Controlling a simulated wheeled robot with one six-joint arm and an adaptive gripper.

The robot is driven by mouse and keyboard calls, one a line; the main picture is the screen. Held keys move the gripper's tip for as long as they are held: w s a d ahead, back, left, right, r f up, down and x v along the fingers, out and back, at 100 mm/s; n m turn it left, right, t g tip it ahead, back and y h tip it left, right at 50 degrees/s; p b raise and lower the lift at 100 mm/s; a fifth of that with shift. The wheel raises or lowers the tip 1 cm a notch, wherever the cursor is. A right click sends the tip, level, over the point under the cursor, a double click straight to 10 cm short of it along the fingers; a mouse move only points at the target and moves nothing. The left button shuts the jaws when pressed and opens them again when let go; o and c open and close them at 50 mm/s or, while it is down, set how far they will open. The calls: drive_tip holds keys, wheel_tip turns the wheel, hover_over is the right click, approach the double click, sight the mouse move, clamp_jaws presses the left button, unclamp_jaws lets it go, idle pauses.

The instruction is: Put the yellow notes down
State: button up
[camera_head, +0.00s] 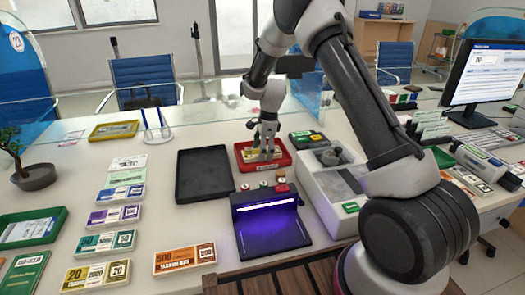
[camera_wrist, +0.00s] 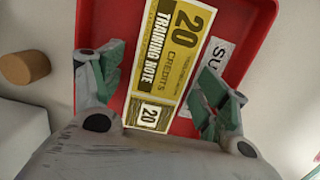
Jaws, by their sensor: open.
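The yellow notes (camera_wrist: 168,60), marked 20 credits training note, lie in a red tray (camera_wrist: 245,30) in the wrist view. In the head view the yellow notes (camera_head: 250,155) show partly behind my gripper, in the red tray (camera_head: 285,161). My gripper (camera_head: 264,153) is over the tray, pointing down. In the wrist view the fingers of my gripper (camera_wrist: 160,92) are apart, one on each side of the notes, with gaps between. I cannot tell how far the fingertips are above the tray floor.
An empty black tray (camera_head: 205,174) is left of the red tray. A purple-lit device (camera_head: 270,222) stands in front, and a grey machine (camera_head: 335,180) is at the right. Several banded note stacks, such as the orange one (camera_head: 185,259), line the left counter. A glass screen stands behind.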

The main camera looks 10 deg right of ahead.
wheel_tip(320, 180, up, 12)
drive_tip(key=d, duration=0.2)
drive_tip(key=s+d+r+n+t, duration=0.1)
drive_tip(key=s+d+r+n, duration=0.1)
drive_tip(key=s+r, duration=0.3)
drive_tip(key=s+d+r+n, duration=0.3)
drive_tip(key=s+r, duration=0.1)
drive_tip(key=r, duration=0.3)
drive_tip(key=s+d+r+n+t+h, duration=0.1)
drive_tip(key=s+d+r+n, duration=0.25)
drive_tip(key=s, duration=0.55)
drive_tip(key=s+d+r+n+t, duration=0.15)
drive_tip(key=s+r+n, duration=0.3)
drive_tip(key=s, duration=0.45)
drive_tip(key=s+d+f+n, duration=0.1)
drive_tip(key=s+d+n, duration=0.2)
drive_tip(key=s, duration=0.9)
drive_tip(key=shift+s+f+n+t+h, duration=0.3)
drive_tip(key=shift+n+t+h, duration=0.1)
drive_tip(key=shift+n, duration=0.6)
